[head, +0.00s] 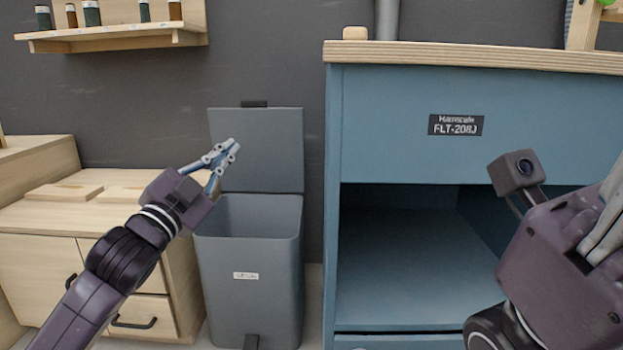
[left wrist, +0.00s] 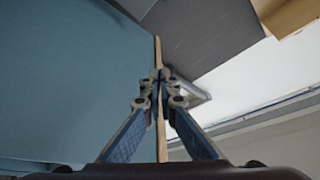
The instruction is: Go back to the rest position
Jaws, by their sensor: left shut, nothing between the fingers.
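My left gripper (head: 231,147) is raised in front of the grey bin's lid in the head view. Its fingers are shut and empty. In the left wrist view its fingertips (left wrist: 160,82) meet at the middle, with nothing between them. My right gripper (head: 607,225) shows only in part at the right edge of the head view. Its fingertips are cut off by the frame, so I cannot tell whether it is open or shut.
A grey bin (head: 250,280) stands with its lid (head: 257,150) up. A blue cabinet (head: 385,130) with an open compartment is to its right. A wooden drawer unit (head: 60,255) is at the left. A wall shelf (head: 115,38) with several bottles hangs above.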

